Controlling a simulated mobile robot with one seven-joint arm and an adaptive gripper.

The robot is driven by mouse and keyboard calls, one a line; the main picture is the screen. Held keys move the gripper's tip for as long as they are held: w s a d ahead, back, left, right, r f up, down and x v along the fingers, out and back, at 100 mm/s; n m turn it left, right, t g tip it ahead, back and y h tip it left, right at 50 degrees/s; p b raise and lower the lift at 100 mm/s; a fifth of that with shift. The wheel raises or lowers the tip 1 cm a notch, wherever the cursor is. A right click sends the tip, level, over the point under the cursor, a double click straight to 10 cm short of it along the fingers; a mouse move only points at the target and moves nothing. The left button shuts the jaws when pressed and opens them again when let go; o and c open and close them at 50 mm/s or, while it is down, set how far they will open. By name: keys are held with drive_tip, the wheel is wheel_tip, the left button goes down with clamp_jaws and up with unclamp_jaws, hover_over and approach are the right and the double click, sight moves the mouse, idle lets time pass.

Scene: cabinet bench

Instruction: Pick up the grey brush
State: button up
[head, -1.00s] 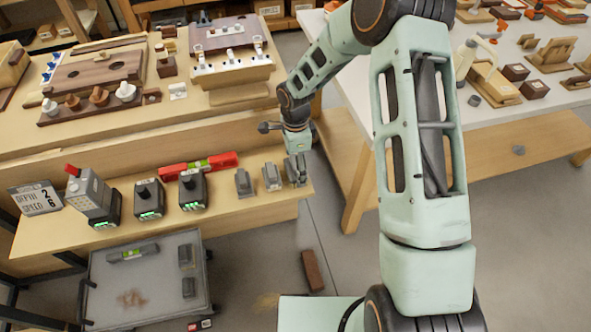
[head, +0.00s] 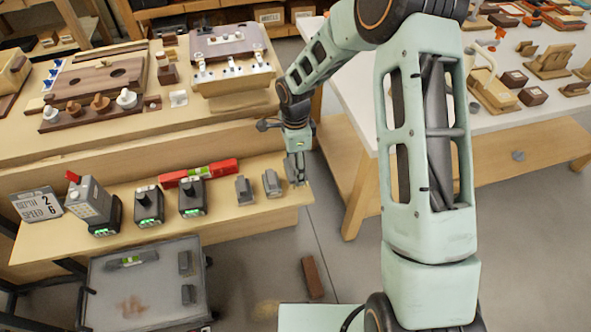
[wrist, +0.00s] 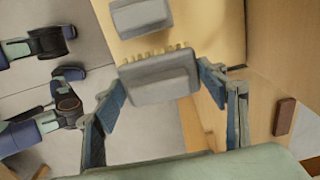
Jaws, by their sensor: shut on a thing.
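The grey brush (wrist: 158,82) sits between my gripper's two blue-padded fingers in the wrist view, with a row of tan bristles along its upper edge. My gripper (wrist: 162,92) is shut on it. In the head view my gripper (head: 296,181) points down at the right end of the low wooden shelf; the brush there is mostly hidden by the fingers. I cannot tell whether the brush is clear of the shelf. A similar grey block (head: 271,183) stands just left of my gripper, apart from it, and a grey block shows in the wrist view (wrist: 140,16).
Another grey block (head: 244,190), a red level (head: 198,173) and several dark battery-like units line the low shelf (head: 262,216). A grey trolley (head: 165,300) stands in front. A white-topped table (head: 352,88) stands right. A brown block (head: 312,277) lies on the floor.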

drive_tip(key=s+r, duration=0.1)
drive_tip(key=s+a+r, duration=0.1)
drive_tip(key=r, duration=0.1)
drive_tip(key=s+r, duration=0.2)
drive_tip(key=shift+s+a+r, duration=0.1)
drive_tip(key=shift+a+r, duration=0.05)
drive_tip(key=shift+a, duration=0.1)
drive_tip(key=s+a+r, duration=0.2)
drive_tip(key=s+r, duration=0.2)
drive_tip(key=s, duration=0.4)
drive_tip(key=shift+s+a, duration=0.4)
